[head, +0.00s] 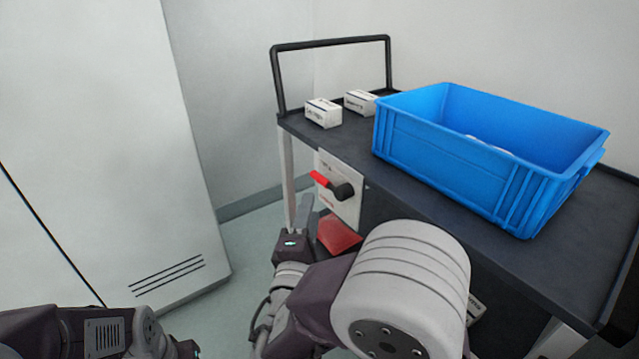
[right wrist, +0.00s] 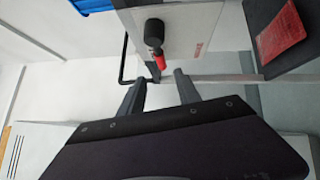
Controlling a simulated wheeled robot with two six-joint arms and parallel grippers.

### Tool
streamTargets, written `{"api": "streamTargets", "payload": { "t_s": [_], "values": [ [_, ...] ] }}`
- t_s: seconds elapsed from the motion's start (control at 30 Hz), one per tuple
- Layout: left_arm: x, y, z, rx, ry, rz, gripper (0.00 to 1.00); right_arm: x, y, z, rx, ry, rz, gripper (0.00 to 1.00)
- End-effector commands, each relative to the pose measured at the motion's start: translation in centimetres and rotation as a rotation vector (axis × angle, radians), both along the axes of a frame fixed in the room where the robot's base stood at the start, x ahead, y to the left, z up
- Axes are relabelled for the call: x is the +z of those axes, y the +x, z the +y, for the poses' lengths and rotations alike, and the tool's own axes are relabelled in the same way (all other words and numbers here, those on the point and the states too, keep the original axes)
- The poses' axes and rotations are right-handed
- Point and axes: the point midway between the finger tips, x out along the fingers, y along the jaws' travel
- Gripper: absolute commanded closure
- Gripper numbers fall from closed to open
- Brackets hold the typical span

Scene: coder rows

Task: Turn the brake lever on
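The brake lever (head: 321,180) has a red handle on a black round hub and sits on a white panel (head: 340,206) at the cart's near side. In the head view its red end points up and left from the hub. It also shows in the right wrist view (right wrist: 158,60). My right gripper (head: 308,212) is just below the lever; in the right wrist view its two fingers (right wrist: 160,80) are apart, with the red end just beyond the gap. No contact is visible. My left arm is at the lower left; its gripper fingers are cut off by the bottom edge.
The dark cart top (head: 355,145) carries a blue crate (head: 450,160) and two small white boxes (head: 323,113) (head: 360,101). A black handle frame (head: 330,43) rises at its far end. A tall white cabinet (head: 110,150) stands left. Floor (head: 245,250) shows between.

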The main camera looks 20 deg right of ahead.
Motion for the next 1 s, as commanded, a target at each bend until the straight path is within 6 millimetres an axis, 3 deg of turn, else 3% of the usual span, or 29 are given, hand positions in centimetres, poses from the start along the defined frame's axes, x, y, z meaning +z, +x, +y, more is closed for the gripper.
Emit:
{"api": "streamTargets", "payload": {
  "t_s": [0.4,0.77,0.93,1.0],
  "values": [
    [-2.0,0.0,0.0,0.000,0.000,0.000,0.64,0.8,6.9,-3.4,-0.007,0.002,-0.001,0.60],
    [-2.1,0.0,0.0,0.000,0.000,0.000,0.64,1.1,7.9,-3.7,-0.003,-0.001,0.001,0.60],
    [-2.1,0.0,0.0,0.000,0.000,0.000,0.64,1.1,7.9,-3.7,-0.003,0.000,0.001,1.00],
    [-2.1,0.0,0.0,0.000,0.000,0.000,0.64,1.1,7.9,-3.7,-0.003,0.000,0.001,1.00]
  ]
}}
